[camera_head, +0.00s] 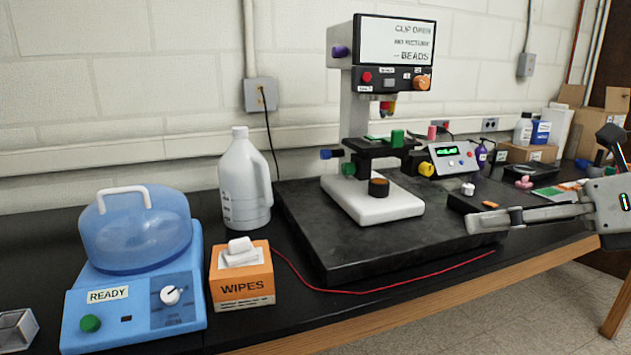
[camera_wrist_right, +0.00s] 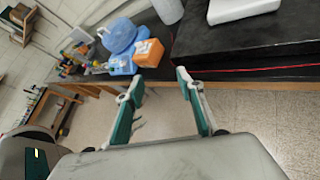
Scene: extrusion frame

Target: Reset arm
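My right gripper (camera_head: 492,220) comes in from the right edge in the head view, in front of the black slab's right side. Its pale fingers point left and hold nothing. My left gripper does not show in either view.
On the black bench stand a blue centrifuge (camera_head: 137,235), an orange wipes box (camera_head: 241,285), a white jug (camera_head: 244,185) and a microscope-like device (camera_head: 372,205) on a black slab (camera_head: 330,235). A red cord (camera_head: 400,283) runs along the front. Floor (camera_wrist_right: 250,110) lies below the bench.

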